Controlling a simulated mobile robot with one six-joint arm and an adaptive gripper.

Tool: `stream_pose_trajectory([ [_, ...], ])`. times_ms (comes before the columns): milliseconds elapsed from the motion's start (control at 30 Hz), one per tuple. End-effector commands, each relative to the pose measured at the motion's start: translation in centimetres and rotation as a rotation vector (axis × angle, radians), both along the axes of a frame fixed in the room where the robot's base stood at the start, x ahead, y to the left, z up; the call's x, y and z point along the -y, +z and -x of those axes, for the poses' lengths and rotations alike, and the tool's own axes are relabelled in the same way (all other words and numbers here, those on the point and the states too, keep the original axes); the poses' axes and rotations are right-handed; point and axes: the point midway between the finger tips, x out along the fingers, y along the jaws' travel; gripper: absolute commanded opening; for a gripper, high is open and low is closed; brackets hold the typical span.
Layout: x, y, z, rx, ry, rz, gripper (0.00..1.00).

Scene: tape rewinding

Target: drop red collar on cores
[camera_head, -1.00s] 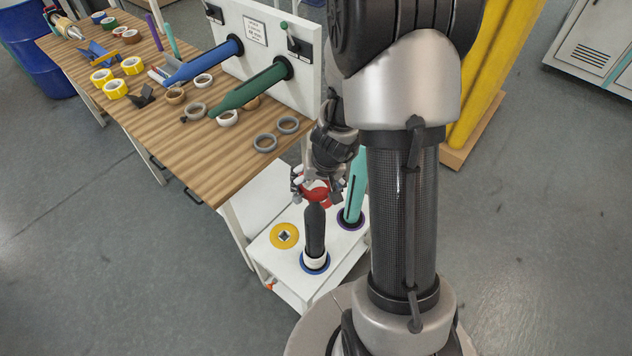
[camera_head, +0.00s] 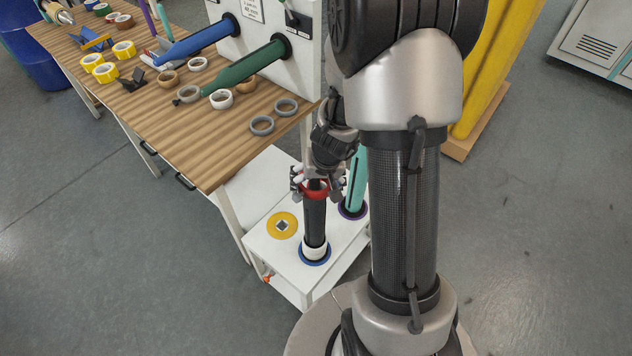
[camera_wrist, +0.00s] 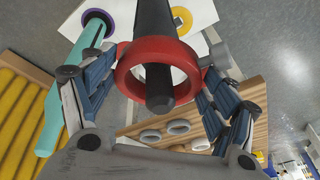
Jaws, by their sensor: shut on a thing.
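My gripper (camera_head: 314,187) is shut on the red collar (camera_head: 314,194), a ring with a side knob. In the wrist view the red collar (camera_wrist: 130,75) lies between the two fingers, and the black core (camera_wrist: 158,85) passes through its opening. In the head view the black core (camera_head: 314,222) stands upright on a blue base ring (camera_head: 315,254), with a white collar (camera_head: 315,248) at its foot. The red collar is around the upper part of this core, well above the white one. The collar's far side is hidden in the head view.
A teal post (camera_head: 356,180) stands on a purple ring close behind the black core. A yellow disc (camera_head: 283,226) lies on the white shelf (camera_head: 271,254). The wooden table (camera_head: 215,160) with grey rings (camera_head: 262,125) is at the left.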

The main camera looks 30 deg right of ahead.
Motion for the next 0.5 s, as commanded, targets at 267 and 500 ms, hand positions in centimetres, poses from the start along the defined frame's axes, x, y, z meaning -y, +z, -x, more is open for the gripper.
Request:
stream_pose_trajectory([
  [267, 0.02, -0.04, -0.05, 0.001, 0.000, 0.000, 0.49],
  [500, 0.01, -0.05, -0.03, 0.001, 0.000, 0.000, 0.94],
])
